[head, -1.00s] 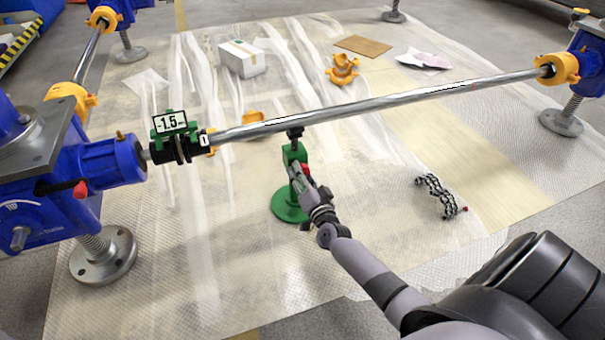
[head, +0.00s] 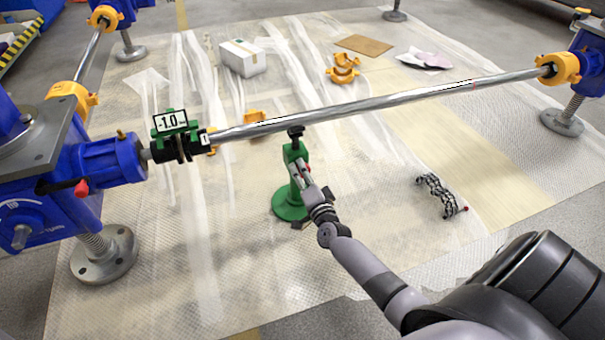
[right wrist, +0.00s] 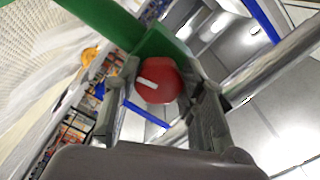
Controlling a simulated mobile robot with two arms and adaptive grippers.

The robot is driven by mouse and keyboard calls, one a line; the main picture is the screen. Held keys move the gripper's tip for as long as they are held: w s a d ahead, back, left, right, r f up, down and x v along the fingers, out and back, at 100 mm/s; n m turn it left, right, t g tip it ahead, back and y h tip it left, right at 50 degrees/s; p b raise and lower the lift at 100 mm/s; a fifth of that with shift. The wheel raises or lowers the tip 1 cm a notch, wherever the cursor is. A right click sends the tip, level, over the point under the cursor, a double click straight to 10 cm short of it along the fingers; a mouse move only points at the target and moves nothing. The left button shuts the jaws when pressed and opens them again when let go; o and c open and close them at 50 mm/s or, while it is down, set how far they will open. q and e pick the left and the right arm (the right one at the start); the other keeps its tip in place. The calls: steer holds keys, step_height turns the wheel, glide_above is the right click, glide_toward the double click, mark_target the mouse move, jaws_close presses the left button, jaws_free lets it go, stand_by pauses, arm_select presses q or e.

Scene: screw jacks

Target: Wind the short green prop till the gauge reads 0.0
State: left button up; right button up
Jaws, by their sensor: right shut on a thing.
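The short green prop (head: 291,206) stands upright on its round base, its black head (head: 295,132) under the long steel shaft (head: 390,99). I cannot tell whether the head touches the shaft. The gauge (head: 170,121) on the green clamp at the shaft's left end reads -1.0. My right gripper (head: 304,172) is at the prop's upper body. In the right wrist view, its two fingers (right wrist: 165,95) are shut around the prop's red knob (right wrist: 158,80), which has a white mark. My left gripper is not in view.
Blue jacks (head: 75,165) with yellow collars carry the shaft at left and right. A black-and-white chain-like item (head: 440,194) lies on the sheeted floor to the right. A white box (head: 242,58) and yellow clamp halves (head: 343,70) lie behind the shaft.

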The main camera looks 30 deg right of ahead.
steer(key=o, duration=1.2)
steer(key=v, duration=0.7)
steer(key=shift+s, duration=0.3)
stand_by(1.1)
